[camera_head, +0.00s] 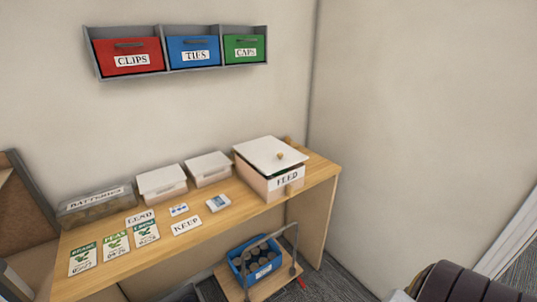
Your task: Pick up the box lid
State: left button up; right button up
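The box lid (262,152) is a flat white panel with a small round tan knob (280,155). It lies on top of a pale box labelled FEED (262,182) at the right end of the wooden table. The lid covers the box top, so the inside is hidden. The FEED label is on the box's front face, with a small knob below it. Neither of my grippers shows in the head view.
Two white lidded containers (163,181) (209,168) and a BATTERIES bin (95,204) line the back of the wooden table (225,218). Seed packets and cards lie in front. Wall bins (180,70) hang above. A cart with a blue crate (240,268) stands below the front edge.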

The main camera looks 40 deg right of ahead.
aim_at(270, 154)
jog(key=i+l+z, duration=0.1)
jog(key=l+z, duration=0.2)
jog(key=z, duration=0.2)
jog(key=i+l+z, duration=0.15)
jog(key=z, duration=0.35)
jog(key=l, duration=0.1)
